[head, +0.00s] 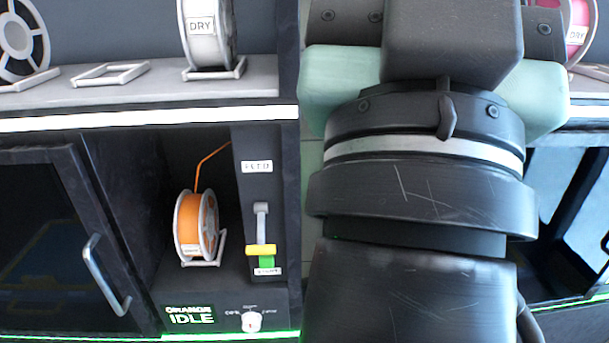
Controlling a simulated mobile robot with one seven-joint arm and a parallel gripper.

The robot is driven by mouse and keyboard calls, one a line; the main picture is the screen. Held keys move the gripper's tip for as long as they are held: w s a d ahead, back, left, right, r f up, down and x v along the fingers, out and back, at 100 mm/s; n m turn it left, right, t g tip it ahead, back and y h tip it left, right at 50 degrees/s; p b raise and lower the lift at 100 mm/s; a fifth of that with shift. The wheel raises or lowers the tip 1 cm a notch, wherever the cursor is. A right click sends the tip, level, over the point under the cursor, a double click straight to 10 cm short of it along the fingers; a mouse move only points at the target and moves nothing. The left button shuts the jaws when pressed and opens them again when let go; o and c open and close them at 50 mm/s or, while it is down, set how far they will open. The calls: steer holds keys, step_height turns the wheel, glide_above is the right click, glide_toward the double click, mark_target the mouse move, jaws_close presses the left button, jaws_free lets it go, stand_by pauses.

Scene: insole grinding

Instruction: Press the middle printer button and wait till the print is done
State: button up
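A dark printer cabinet (100,155) fills the left of the head view, with its door closed. An orange filament spool (196,225) sits in the side bay. A second dark cabinet (552,215) shows partly at the right edge; its controls are not visible. I cannot tell which printer is the middle one.
A yellow and green lever (261,252) stands beside the orange spool. A shelf (130,92) above holds a white spool marked "DRY" (207,35), a dark spool (22,40) and an empty stand (110,74). A pink spool (579,30) is at the upper right.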

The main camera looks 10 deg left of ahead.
jaws_close()
stand_by(1.4)
